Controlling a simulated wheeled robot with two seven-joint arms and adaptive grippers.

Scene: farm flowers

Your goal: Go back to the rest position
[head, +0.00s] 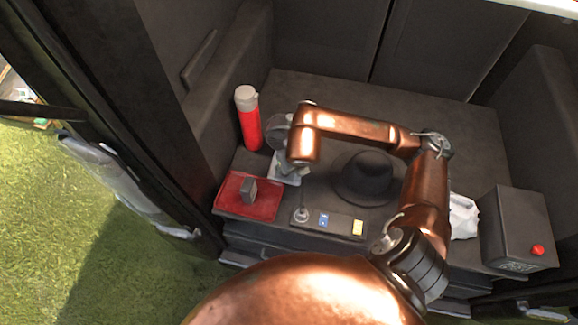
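My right arm reaches in from the right over the dark worktop (340,90) and bends to the left across it. Its copper wrist points down near the worktop's left part. My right gripper (289,172) is mostly hidden under the wrist, above a small pale item or sheet (278,180). Its fingers are too small and covered to tell whether they are open or shut. My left gripper is not in view.
A red bottle (250,128) with a pale cap stands at the left wall. A black hat (368,178) lies under my forearm. A dark box (517,225) with a red knob and a crumpled white item (463,217) are at right.

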